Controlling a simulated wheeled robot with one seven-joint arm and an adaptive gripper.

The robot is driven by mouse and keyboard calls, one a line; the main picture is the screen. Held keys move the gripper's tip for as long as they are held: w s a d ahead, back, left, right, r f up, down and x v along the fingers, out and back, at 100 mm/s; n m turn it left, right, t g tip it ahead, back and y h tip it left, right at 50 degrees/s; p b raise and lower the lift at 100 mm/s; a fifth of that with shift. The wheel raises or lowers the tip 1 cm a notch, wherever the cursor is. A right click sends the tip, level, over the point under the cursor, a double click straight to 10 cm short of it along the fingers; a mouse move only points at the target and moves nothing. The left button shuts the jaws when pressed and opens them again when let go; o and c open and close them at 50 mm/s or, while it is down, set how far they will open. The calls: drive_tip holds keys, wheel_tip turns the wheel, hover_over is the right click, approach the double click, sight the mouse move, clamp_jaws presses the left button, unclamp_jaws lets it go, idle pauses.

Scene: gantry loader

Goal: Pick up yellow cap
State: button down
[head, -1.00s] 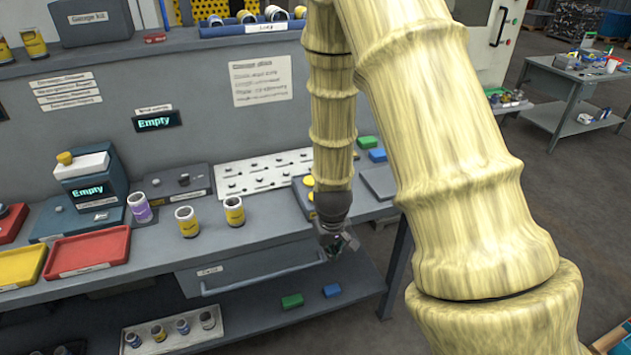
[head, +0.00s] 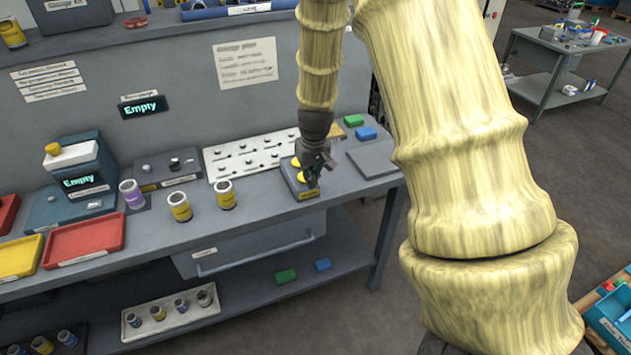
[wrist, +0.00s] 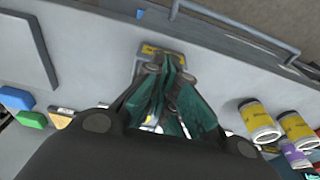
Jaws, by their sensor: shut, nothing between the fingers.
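Two round yellow caps show on a small grey block (head: 309,193) with a yellow label at the bench's front right: a rear cap (head: 295,162) and a front cap (head: 298,177) partly behind my fingers. My gripper (head: 312,184) points down at the right front of this block, close to the front cap. Whether it touches the block or cap I cannot tell. In the wrist view my gripper (wrist: 171,66) has its dark green fingers together and empty, in front of the block's labelled edge (wrist: 150,48); the caps are mostly hidden there.
A white perforated tray (head: 250,153) lies behind and left of the block. A grey plate (head: 372,158) and a blue block (head: 366,133) lie to the right. Yellow-labelled cans (head: 225,194) stand to the left. A drawer handle (wrist: 240,32) juts out below the bench front.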

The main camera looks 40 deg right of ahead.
drive_tip(key=w+p, duration=0.1)
drive_tip(key=w, duration=0.1)
drive_tip(key=w+d, duration=0.1)
drive_tip(key=w, duration=0.2)
drive_tip(key=shift+d+p, duration=0.1)
drive_tip(key=shift+p, duration=0.25)
drive_tip(key=shift+f, duration=0.7)
drive_tip(key=shift+s, duration=0.15)
drive_tip(key=shift+f, duration=0.1)
drive_tip(key=shift+s+a, duration=0.1)
drive_tip(key=shift+a, duration=0.1)
